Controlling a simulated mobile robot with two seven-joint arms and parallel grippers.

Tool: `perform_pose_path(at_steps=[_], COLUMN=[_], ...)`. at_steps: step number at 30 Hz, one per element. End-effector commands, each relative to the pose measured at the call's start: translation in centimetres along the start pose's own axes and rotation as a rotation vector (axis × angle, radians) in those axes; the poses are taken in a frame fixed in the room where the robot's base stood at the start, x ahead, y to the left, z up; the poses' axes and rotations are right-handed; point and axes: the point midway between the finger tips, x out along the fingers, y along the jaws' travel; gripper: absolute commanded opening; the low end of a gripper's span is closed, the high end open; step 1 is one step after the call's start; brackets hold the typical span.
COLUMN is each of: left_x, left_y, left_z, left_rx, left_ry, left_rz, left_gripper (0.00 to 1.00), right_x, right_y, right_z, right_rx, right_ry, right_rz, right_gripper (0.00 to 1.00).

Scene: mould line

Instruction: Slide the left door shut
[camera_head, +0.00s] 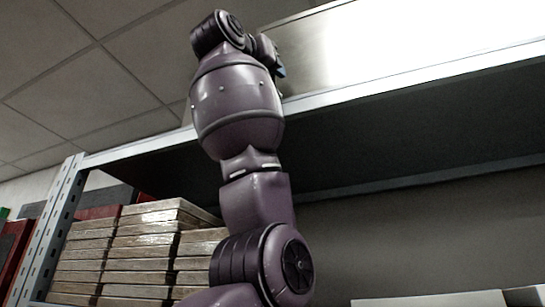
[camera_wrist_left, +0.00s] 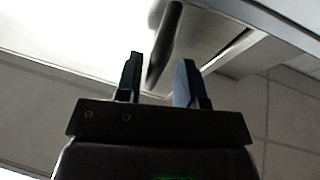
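A bright, shiny metal panel (camera_head: 375,45), which looks like the door, stands above the shelf edge at the upper right in the head view. It fills the upper left of the left wrist view (camera_wrist_left: 75,35), with a dark bar-like handle (camera_wrist_left: 166,40) on it. My left gripper (camera_head: 275,62) is raised to the panel's left part, mostly hidden behind my own wrist in the head view. In the left wrist view its two fingers (camera_wrist_left: 160,60) are apart, with the handle showing in line with the gap between them. I cannot tell whether they touch it. My right gripper is not in view.
A metal shelf beam (camera_head: 425,77) runs just below the panel. A perforated upright post (camera_head: 50,232) stands at the left. Stacked wooden boards (camera_head: 140,250) fill the shelf's left part, behind my arm. A tiled ceiling (camera_head: 90,80) is overhead. The shelf's right part looks mostly empty.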

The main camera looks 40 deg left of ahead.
Motion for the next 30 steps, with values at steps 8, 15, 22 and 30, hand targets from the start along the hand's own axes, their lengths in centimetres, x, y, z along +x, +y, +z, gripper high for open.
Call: perform_pose_path(at_steps=[8, 15, 22, 30], left_x=[0.0, -2.2, -6.4, -9.9], left_y=[0.1, 0.1, 0.0, 0.0], left_z=[0.1, 0.2, 0.2, 0.1], left_rx=[0.001, 0.0, 0.0, 0.0], left_ry=[-0.001, 0.002, 0.002, 0.0], left_rz=[0.002, 0.002, 0.001, 0.001], left_gripper=[0.37, 0.37, 0.37, 0.37], right_x=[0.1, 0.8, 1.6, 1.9], right_y=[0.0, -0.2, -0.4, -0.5], right_z=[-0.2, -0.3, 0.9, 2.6], right_rx=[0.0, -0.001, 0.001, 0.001], right_ry=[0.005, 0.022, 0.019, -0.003], right_rz=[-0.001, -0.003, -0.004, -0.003], right_gripper=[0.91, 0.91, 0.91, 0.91])
